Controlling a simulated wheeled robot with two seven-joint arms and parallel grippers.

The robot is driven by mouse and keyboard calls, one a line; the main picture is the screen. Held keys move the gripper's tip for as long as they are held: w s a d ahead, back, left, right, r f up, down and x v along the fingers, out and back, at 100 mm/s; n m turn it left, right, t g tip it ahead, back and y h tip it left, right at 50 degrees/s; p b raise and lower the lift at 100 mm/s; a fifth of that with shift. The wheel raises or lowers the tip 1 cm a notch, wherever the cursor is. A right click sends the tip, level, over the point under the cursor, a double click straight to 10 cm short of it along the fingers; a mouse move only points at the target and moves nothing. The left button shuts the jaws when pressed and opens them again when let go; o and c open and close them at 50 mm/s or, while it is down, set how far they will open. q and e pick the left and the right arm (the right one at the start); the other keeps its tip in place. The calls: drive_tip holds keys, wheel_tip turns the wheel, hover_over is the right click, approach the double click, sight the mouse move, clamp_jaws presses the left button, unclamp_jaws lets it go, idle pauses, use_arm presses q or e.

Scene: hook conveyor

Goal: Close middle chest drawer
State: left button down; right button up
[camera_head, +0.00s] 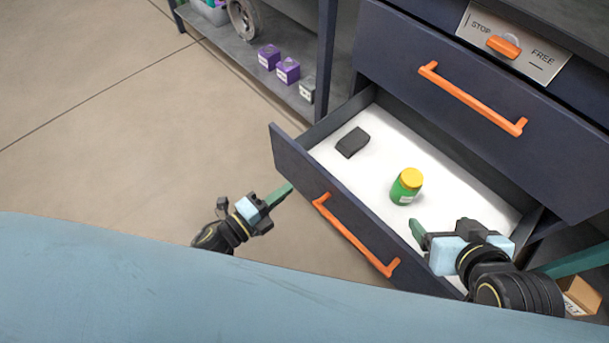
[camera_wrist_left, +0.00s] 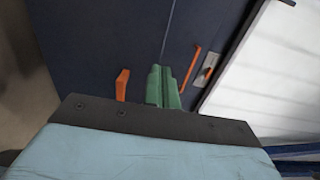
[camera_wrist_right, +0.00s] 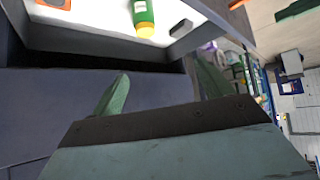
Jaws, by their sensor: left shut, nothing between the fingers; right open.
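The middle chest drawer (camera_head: 293,160) is pulled open, with a dark blue front and an orange handle (camera_head: 353,236). Inside on its white floor are a green jar with a yellow lid (camera_head: 407,186) and a small black block (camera_head: 352,142). My left gripper (camera_head: 288,190) is shut and empty, its tip at or very close to the drawer front, left of the handle; I cannot tell whether it touches. The left wrist view shows its fingers (camera_wrist_left: 165,88) together. My right gripper (camera_head: 416,232) is open over the drawer's near right part; its fingers (camera_wrist_right: 160,90) stand apart in the right wrist view.
Above is a shut drawer with an orange handle (camera_head: 470,97) and a STOP/FREE plate with an orange knob (camera_head: 503,46). A shelf at the left (camera_head: 262,82) holds purple boxes (camera_head: 287,70). An open cardboard box (camera_head: 585,294) is at lower right. The floor at left is clear.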

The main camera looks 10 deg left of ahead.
sight(314, 168)
use_arm(q)
drive_tip(key=b+x, duration=0.1)
drive_tip(key=x, duration=0.5)
drive_tip(key=shift+w+d+b, duration=0.3)
drive_tip(key=shift+w, duration=0.05)
use_arm(e)
drive_tip(key=w+a+r+t+y, duration=0.1)
drive_tip(key=w+a+r+t, duration=0.1)
drive_tip(key=w+r+t, duration=0.2)
drive_tip(key=shift+w+a+r+t+y, duration=0.35)
drive_tip(key=shift+r+t, duration=0.25)
drive_tip(key=shift+r, duration=0.55)
use_arm(q)
drive_tip(key=shift+w, duration=0.1)
